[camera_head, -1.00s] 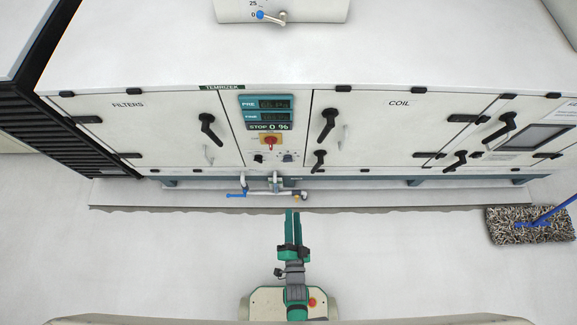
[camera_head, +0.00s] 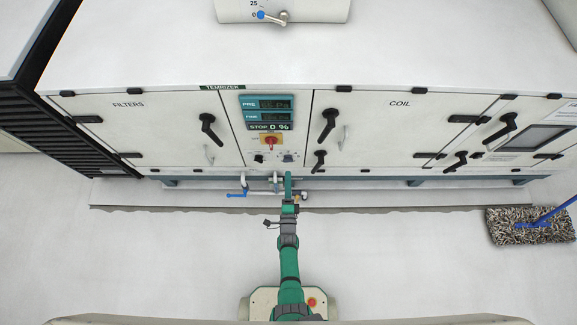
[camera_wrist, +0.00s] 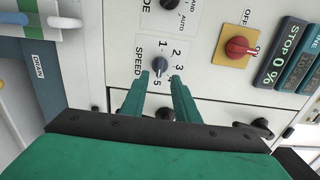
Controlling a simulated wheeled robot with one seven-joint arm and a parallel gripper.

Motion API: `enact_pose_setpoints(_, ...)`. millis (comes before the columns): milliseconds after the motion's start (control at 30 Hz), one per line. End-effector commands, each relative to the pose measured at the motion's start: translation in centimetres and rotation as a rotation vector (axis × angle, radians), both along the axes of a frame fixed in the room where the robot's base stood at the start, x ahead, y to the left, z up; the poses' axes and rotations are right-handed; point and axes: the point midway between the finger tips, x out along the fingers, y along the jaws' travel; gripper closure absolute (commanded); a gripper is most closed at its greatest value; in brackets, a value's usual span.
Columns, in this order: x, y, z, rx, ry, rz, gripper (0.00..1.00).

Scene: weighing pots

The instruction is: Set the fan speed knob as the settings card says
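In the head view my gripper (camera_head: 288,177) is at the cabinet's lower front, below the knob. I cannot make out a settings card in either view.
The mode knob (camera_wrist: 166,4) and red-and-yellow main switch (camera_wrist: 238,47) are close by. The display (camera_head: 268,127) reads STOP 0 %. Pipes with a blue valve handle (camera_head: 237,195) project below the panel. A mop (camera_head: 520,225) lies on the floor at right.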

Motion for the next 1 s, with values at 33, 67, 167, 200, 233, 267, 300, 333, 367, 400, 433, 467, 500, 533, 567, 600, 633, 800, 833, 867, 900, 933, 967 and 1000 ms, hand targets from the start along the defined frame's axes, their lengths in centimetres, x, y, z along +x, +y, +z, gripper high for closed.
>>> enact_pose_setpoints(33,1.1,0.0,0.1,-0.001,-0.001,0.0,0.72)
enact_pose_setpoints(67,1.6,0.0,0.1,0.0,-0.002,-0.001,0.72)
enact_pose_setpoints(167,3.1,0.0,0.0,0.0,0.0,0.0,0.72)
enact_pose_setpoints(200,3.7,0.0,0.0,0.0,0.0,-0.001,0.72)
enact_pose_setpoints(233,4.1,0.0,0.1,-0.001,0.0,0.0,0.72)
enact_pose_setpoints(267,4.4,0.0,0.0,-0.001,0.001,0.0,0.72)
enact_pose_setpoints(300,4.9,0.0,0.0,-0.001,0.0,-0.001,0.72)
enact_pose_setpoints(333,5.2,0.0,0.0,-0.001,0.001,-0.001,0.72)
enact_pose_setpoints(367,5.4,0.0,0.0,-0.002,0.002,-0.001,0.72)
enact_pose_setpoints(400,5.7,0.0,0.0,-0.002,0.001,0.0,0.72)
enact_pose_setpoints(433,5.9,0.0,0.0,-0.001,0.001,0.0,0.72)
enact_pose_setpoints(467,6.1,0.0,0.0,-0.001,0.002,0.0,0.72)
enact_pose_setpoints(500,6.3,0.0,0.0,-0.001,0.002,0.0,0.72)
enact_pose_setpoints(533,6.3,0.0,0.0,-0.001,0.002,0.0,0.72)
enact_pose_setpoints(567,6.4,0.0,0.0,-0.001,0.002,0.0,0.72)
enact_pose_setpoints(600,6.5,0.0,0.0,-0.001,0.002,0.001,0.72)
enact_pose_setpoints(633,6.5,0.0,0.0,-0.002,0.002,0.001,0.72)
enact_pose_setpoints(800,6.6,0.0,0.0,-0.002,0.002,0.001,0.72)
enact_pose_setpoints(833,6.6,0.0,0.0,-0.002,0.002,0.001,0.72)
enact_pose_setpoints(867,6.6,0.0,0.0,-0.002,0.002,0.001,0.72)
enact_pose_setpoints(900,6.6,0.0,0.0,-0.002,0.002,0.001,0.77)
enact_pose_setpoints(933,6.6,0.0,0.0,-0.002,0.002,0.001,0.84)
enact_pose_setpoints(967,6.6,0.0,0.0,-0.002,0.002,0.001,0.91)
enact_pose_setpoints(1000,6.6,0.0,0.0,-0.002,0.002,0.001,1.0)
